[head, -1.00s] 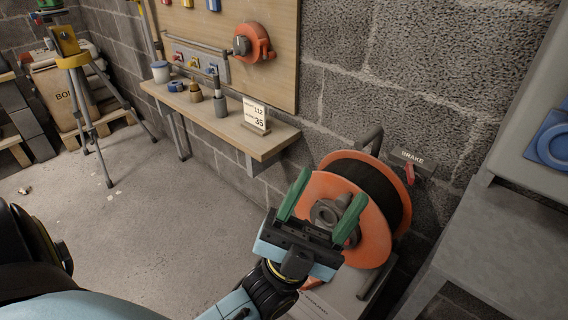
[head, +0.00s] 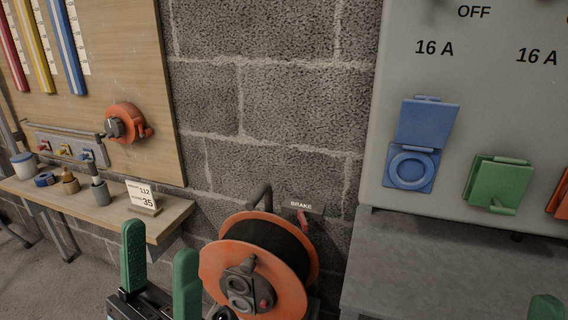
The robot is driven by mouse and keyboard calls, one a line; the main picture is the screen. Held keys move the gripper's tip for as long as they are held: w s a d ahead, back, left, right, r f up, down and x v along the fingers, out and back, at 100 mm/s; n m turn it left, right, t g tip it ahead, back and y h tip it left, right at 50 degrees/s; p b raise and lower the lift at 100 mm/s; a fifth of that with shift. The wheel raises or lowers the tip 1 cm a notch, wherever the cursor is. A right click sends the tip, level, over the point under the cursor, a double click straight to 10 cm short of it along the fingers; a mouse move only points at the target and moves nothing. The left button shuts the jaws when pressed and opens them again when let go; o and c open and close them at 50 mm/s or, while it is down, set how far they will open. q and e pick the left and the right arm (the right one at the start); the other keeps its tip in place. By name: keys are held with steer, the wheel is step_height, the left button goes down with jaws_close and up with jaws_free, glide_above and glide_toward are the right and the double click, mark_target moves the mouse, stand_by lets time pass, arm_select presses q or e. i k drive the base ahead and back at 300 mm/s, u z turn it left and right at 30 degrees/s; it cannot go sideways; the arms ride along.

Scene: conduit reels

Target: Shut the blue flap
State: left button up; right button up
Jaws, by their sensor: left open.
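The blue flap (head: 427,122) is on the grey panel at the right of the head view. It stands raised, open above its blue socket (head: 411,168), whose round ring is uncovered. My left gripper (head: 160,248) is at the bottom, left of the orange reel, with its green fingers apart and nothing between them. It is well to the left of and below the flap. A green fingertip at the bottom right edge looks like part of my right gripper (head: 546,308); the rest of it is out of frame.
A green flap (head: 498,183) is to the right of the blue socket, with an orange one (head: 562,203) cut off by the edge. A grey ledge (head: 450,265) runs below the panel. The orange cable reel (head: 225,272) stands between my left gripper and the panel.

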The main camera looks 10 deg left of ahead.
mark_target(425, 123)
steer(key=k, duration=1.5)
